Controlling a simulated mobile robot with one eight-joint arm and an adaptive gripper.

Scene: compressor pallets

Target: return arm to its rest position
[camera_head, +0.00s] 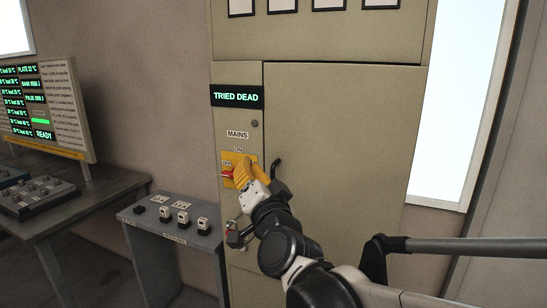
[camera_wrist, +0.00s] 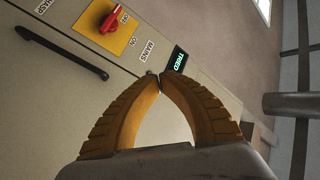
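My gripper (camera_head: 243,170) is in front of the cabinet's narrow left panel, close to the red rotary switch (camera_head: 228,173) on its yellow plate. In the wrist view my gripper's two yellow fingers (camera_wrist: 160,80) curve in and meet at their tips, with nothing seen between them. The red switch (camera_wrist: 108,22) is there at the top left, apart from the fingers. My arm reaches from the bottom right of the head view up to the panel, covering part of the plate.
The beige cabinet (camera_head: 340,130) has a black handle (camera_wrist: 65,55) and a display (camera_head: 237,96) reading "TRIED DEAD". A grey stand (camera_head: 150,225) with small devices is left of it. A desk (camera_head: 95,200) holds a status screen (camera_head: 45,110) at the far left.

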